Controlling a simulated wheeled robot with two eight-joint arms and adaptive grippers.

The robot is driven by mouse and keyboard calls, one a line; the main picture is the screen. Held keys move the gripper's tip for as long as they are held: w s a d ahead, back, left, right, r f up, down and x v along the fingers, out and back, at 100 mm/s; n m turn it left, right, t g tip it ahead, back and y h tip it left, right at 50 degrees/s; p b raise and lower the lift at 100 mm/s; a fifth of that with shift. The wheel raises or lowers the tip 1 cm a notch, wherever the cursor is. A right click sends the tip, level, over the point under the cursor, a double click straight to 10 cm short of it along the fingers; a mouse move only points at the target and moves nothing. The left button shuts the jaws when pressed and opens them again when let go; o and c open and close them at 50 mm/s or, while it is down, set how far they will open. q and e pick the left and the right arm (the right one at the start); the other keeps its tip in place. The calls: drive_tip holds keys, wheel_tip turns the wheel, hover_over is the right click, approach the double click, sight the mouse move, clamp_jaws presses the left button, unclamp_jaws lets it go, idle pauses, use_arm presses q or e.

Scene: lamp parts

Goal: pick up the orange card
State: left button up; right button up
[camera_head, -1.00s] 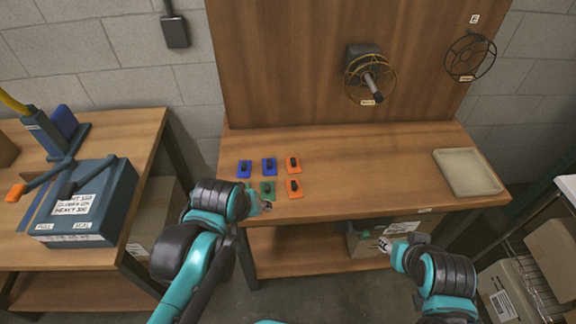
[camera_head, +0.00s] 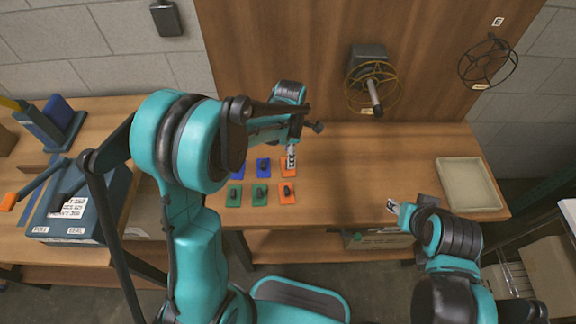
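Two orange cards with dark knobs lie on the wooden bench, in the right column of a small group. The rear orange card (camera_head: 285,173) is partly hidden by my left gripper (camera_head: 291,163), which points down at it. I cannot tell whether the fingers touch the card or its knob, or whether they are open. The front orange card (camera_head: 287,198) lies clear of the gripper. My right gripper (camera_head: 391,206) is over the bench's front edge, away from the cards. Its finger opening is too small to judge.
Two blue cards (camera_head: 263,172) and two green cards (camera_head: 260,201) lie left of the orange ones. A beige tray (camera_head: 466,205) sits at the bench's right end. Wire reels (camera_head: 373,105) are on the upright back panel. The bench middle is clear.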

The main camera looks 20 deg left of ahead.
use_arm(q)
drive_tip(key=f, duration=0.1)
drive_tip(key=f+b, duration=0.1)
drive_tip(key=f, duration=0.1)
drive_tip(key=f+b, duration=0.1)
drive_tip(key=f, duration=0.1)
drive_tip(key=shift+w+a+f, duration=0.15)
drive_tip(key=shift+a+f, duration=0.05)
drive_tip(key=shift+a, duration=0.1)
drive_tip(key=shift+r, duration=0.1)
drive_tip(key=c, duration=1)
